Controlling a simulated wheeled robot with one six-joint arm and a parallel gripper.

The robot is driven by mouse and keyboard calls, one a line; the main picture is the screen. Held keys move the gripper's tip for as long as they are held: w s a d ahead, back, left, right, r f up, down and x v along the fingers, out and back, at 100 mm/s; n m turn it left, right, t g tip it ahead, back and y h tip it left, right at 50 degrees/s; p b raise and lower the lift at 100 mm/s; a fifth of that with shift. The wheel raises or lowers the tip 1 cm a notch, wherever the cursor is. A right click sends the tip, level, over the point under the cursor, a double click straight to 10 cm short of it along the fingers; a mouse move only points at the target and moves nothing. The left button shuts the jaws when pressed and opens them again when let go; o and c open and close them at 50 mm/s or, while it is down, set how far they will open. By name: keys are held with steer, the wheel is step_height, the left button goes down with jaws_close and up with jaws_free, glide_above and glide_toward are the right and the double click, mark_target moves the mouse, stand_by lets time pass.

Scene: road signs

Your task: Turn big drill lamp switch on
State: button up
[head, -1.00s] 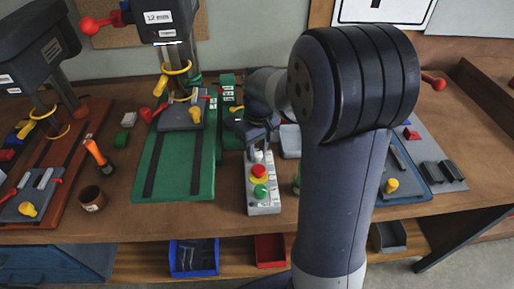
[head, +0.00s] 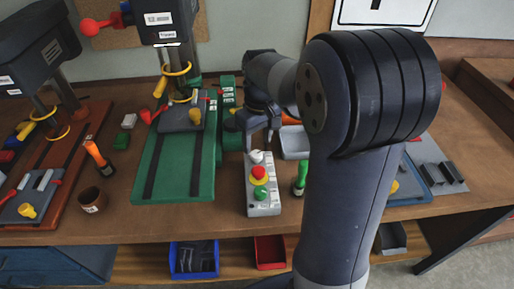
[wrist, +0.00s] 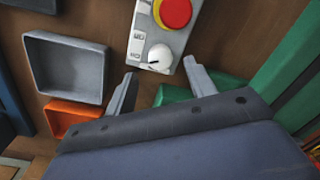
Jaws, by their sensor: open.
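A grey control box (head: 263,190) stands upright-edged on the bench, with a white knob (head: 257,156), a red button on a yellow collar (head: 259,174) and a green button (head: 260,192). In the wrist view the white knob (wrist: 159,57) sits by small labels whose text I cannot read surely. My gripper (head: 258,140) is open and empty just behind and above the knob end of the box. In the wrist view my gripper (wrist: 160,82) has one finger on each side of the knob's line, apart from it. The big drill (head: 167,20) stands on its green base (head: 175,180) to the left.
A second drill (head: 40,50) stands at far left, with an orange-handled tool (head: 97,154) and a brown cup (head: 92,200) nearby. A grey tray (wrist: 68,68) and an orange bin (wrist: 66,115) lie beside the control box. My arm hides much of the right bench.

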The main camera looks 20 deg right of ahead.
mark_target(257, 154)
step_height(257, 154, up, 7)
steer(key=shift+d+f, duration=0.15)
steer(key=shift+f, duration=0.1)
steer(key=f, duration=1.1)
steer(key=shift+a, duration=0.25)
steer(key=shift+r, duration=0.15)
steer(key=shift+m, duration=0.3)
